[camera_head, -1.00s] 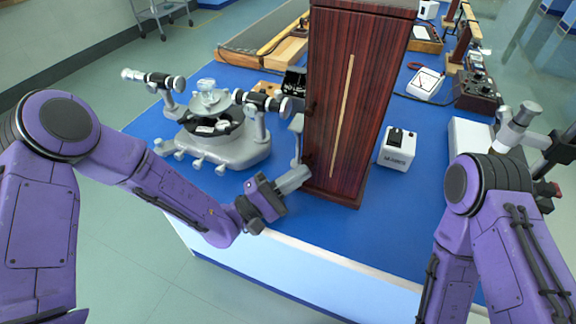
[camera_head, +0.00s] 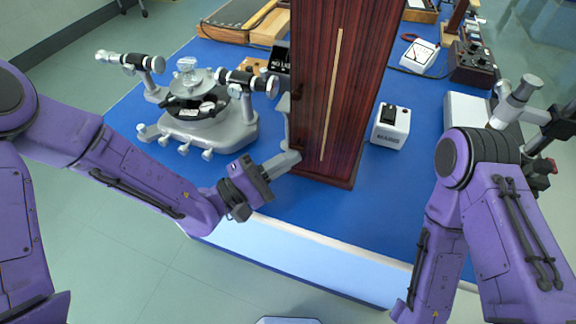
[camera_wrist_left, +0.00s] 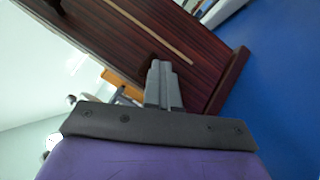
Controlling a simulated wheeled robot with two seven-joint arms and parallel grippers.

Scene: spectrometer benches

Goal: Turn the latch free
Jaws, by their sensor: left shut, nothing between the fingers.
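A tall dark reddish-brown wooden cabinet (camera_head: 335,110) with a pale vertical strip stands upright near the front edge of the bench. My left gripper (camera_head: 291,157) is shut and empty, with its fingertips at the cabinet's lower left edge. In the left wrist view, the closed fingers (camera_wrist_left: 162,85) point at the cabinet's wooden face (camera_wrist_left: 190,62). A small dark shape shows just behind the fingertips there; I cannot tell whether it is the latch or whether the fingers touch it. My right arm is at the right, but its gripper is not in view.
A grey spectrometer (camera_head: 205,115) stands left of the cabinet, close above my left forearm. A small white box (camera_head: 391,127) stands right of the cabinet. The blue bench top (camera_head: 335,215) is clear in front of the cabinet.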

